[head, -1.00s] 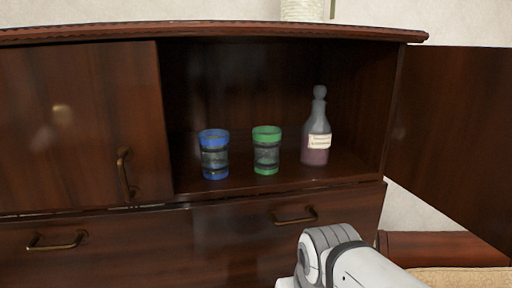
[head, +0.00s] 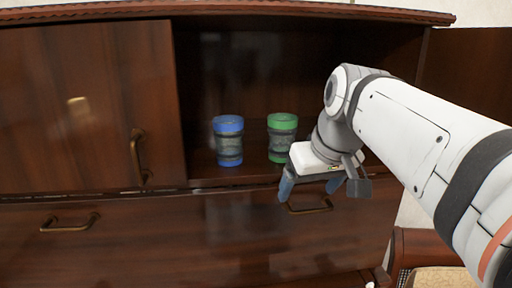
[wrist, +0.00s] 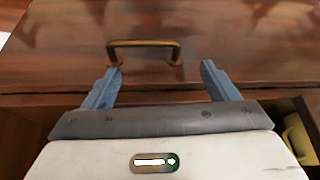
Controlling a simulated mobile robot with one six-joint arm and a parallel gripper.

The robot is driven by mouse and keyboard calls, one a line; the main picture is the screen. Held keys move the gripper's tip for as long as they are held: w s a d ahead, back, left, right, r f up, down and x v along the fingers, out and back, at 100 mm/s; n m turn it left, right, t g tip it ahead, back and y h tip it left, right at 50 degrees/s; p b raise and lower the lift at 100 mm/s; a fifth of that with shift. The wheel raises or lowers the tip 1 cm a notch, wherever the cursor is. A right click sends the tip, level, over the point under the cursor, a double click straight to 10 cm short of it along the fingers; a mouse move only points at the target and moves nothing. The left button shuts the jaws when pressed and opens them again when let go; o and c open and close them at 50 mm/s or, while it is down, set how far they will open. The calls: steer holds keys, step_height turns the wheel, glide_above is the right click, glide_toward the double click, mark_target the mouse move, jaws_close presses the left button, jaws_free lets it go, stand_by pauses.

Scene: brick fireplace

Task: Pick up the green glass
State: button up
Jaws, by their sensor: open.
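The green glass (head: 282,139) stands upright on the floor of the open cabinet compartment in the head view, its lower right side close to my arm's outline. My gripper (head: 322,192) is open and empty, in front of the cabinet, lower than the glass and to its right in the picture. In the wrist view my two blue fingers (wrist: 161,88) are spread apart, with a brass drawer handle beyond them and no glass in sight.
A blue glass (head: 229,141) stands left of the green one. The left cabinet door (head: 80,110) is closed. A brass drawer handle (head: 311,206) lies below the compartment, and it also shows in the wrist view (wrist: 144,44). The bottle is not visible now.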

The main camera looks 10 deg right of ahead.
mark_target(284, 138)
steer(key=shift+n+t, duration=0.3)
steer(key=shift+n, duration=0.1)
steer(key=w+r, duration=0.2)
steer(key=w+r+p, duration=0.1)
steer(key=w, duration=0.2)
steer(key=w+r+p, duration=0.1)
steer(key=w+r, duration=0.1)
steer(key=shift+w+a+r, duration=0.25)
steer(key=shift+w+r, duration=0.05)
steer(key=shift+w, duration=0.05)
steer(key=w, duration=0.2)
steer(key=w+a+p, duration=0.1)
steer(key=w, duration=0.1)
steer(key=w+p, duration=0.1)
steer(key=w, duration=0.1)
steer(key=shift+w+a+f, duration=0.15)
steer(key=shift+f, duration=0.4)
steer(key=shift+c, duration=0.2)
steer(key=c, duration=1.1)
